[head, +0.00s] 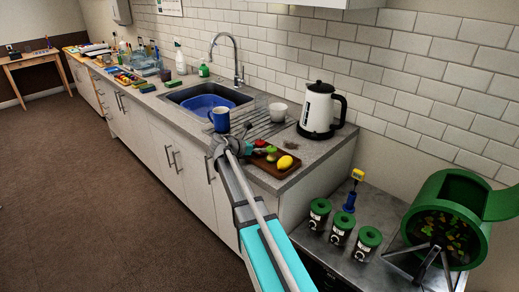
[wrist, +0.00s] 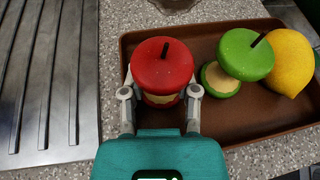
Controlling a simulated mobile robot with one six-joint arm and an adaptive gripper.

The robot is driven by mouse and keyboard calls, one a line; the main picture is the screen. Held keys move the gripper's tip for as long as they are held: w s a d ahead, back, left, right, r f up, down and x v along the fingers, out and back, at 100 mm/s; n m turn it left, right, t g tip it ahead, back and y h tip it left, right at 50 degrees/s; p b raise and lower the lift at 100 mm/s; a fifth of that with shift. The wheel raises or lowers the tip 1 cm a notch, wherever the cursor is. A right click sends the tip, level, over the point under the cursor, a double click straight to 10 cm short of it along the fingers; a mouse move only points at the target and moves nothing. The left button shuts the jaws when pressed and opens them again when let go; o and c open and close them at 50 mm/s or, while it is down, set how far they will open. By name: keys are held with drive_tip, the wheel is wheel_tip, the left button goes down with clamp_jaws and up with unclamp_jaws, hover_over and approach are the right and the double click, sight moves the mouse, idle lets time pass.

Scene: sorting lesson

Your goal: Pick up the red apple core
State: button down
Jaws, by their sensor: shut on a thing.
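The red apple core (wrist: 162,63) has a red top with a dark stem and a pale middle. It shows between the two fingers of my gripper (wrist: 160,96) in the wrist view, at the left end of the brown tray (wrist: 262,138). My gripper is shut on it, one finger on each side of its middle. Its underside is hidden, so I cannot tell whether it touches the tray. In the head view my gripper (head: 240,148) is over the counter at the tray's left side, and the red core (head: 260,144) shows only slightly.
A green apple core (wrist: 245,55) and a yellow lemon (wrist: 291,62) lie to the right in the tray. A ribbed metal drainer (wrist: 50,80) is on the left. A blue mug (head: 220,119), a white cup (head: 278,112) and a kettle (head: 320,110) stand behind my gripper.

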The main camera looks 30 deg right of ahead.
drive_tip(key=shift+r, duration=0.15)
drive_tip(key=shift+r+p, duration=0.95)
drive_tip(key=shift+p, duration=0.1)
drive_tip(key=s+r+p, duration=1)
drive_tip(key=s, duration=0.4)
drive_tip(key=shift+d+r+p, duration=0.2)
drive_tip(key=shift+r+p, duration=0.2)
